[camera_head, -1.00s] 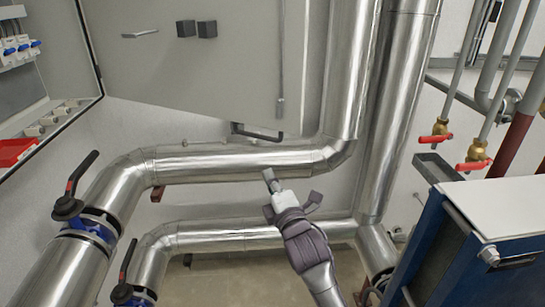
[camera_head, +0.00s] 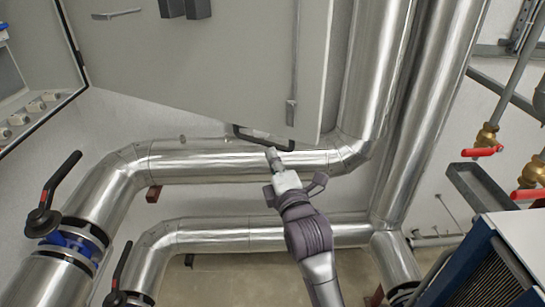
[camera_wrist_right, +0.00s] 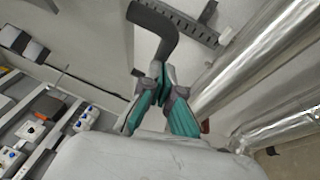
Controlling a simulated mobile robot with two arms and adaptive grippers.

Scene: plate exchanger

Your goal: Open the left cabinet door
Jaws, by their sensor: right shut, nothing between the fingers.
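The cabinet door (camera_head: 210,65) is a large grey panel at the top of the head view. It stands swung open, with the cabinet interior showing at its left. A dark bar handle (camera_head: 262,140) is at the door's lower edge. It also shows as a dark bent bar in the wrist view (camera_wrist_right: 158,30). My right gripper (camera_head: 274,158) is just below the handle in the head view. In the wrist view its teal fingers (camera_wrist_right: 157,76) are shut and empty, with their tips close to the handle's end; I cannot tell if they touch. My left gripper is out of view.
Silver insulated pipes (camera_head: 240,163) run behind and below my right gripper and rise to its right. A black-handled valve (camera_head: 50,205) is at the left. A blue unit (camera_head: 480,270) stands at the lower right, below red-handled valves (camera_head: 483,152).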

